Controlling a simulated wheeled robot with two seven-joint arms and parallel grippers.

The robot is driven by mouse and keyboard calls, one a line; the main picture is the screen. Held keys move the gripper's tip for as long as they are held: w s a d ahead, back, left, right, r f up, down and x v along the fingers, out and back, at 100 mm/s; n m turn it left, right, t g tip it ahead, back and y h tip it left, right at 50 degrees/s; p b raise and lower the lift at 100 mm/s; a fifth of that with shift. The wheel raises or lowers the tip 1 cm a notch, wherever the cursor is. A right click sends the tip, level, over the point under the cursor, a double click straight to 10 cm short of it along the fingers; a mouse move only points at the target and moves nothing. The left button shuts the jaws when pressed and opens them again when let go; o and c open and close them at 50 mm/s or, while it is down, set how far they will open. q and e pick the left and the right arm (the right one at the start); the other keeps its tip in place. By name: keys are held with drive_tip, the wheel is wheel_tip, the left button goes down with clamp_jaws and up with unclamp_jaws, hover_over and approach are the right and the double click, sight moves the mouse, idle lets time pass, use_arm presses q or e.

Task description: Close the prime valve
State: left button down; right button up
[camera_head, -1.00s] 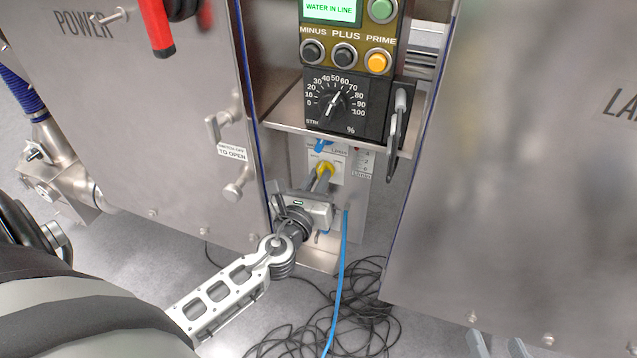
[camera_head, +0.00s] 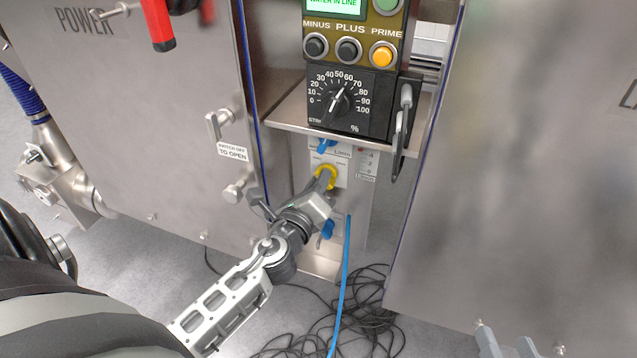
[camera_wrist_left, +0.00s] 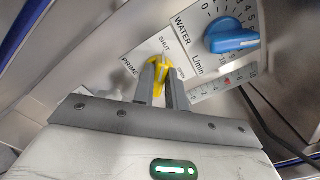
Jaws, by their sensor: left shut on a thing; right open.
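The prime valve is a small yellow handle (camera_head: 326,170) on a white label plate below the control box. In the left wrist view the yellow handle (camera_wrist_left: 161,70) sits between my fingers, and its tip points toward the word SHUT. My left gripper (camera_head: 323,181) is shut on this handle, its body tilted down to the left. The fingers (camera_wrist_left: 163,86) hide part of the handle. My right gripper (camera_head: 507,345) shows only at the bottom edge of the head view, open and away from the valve.
A blue water knob (camera_wrist_left: 232,38) is close beside the valve. The control box (camera_head: 350,100) overhangs above. A left POWER door (camera_head: 130,130) and a right steel door (camera_head: 520,180) flank the narrow opening. A blue hose (camera_head: 342,285) and black cables (camera_head: 350,330) lie below.

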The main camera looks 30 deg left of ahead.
use_arm(q)
drive_tip(key=shift+r, duration=0.1)
use_arm(e)
drive_tip(key=shift+r, duration=0.1)
use_arm(q)
drive_tip(key=c, duration=1.4)
unclamp_jaws()
drive_tip(key=shift+c, duration=0.2)
drive_tip(key=b+v, duration=0.4)
drive_tip(key=v, duration=1.2)
use_arm(e)
drive_tip(key=shift+a+r+m+t+y, duration=0.5)
drive_tip(key=shift+r+m+t+y, duration=0.1)
drive_tip(key=shift+m+y, duration=0.1)
drive_tip(key=shift+w, duration=0.1)
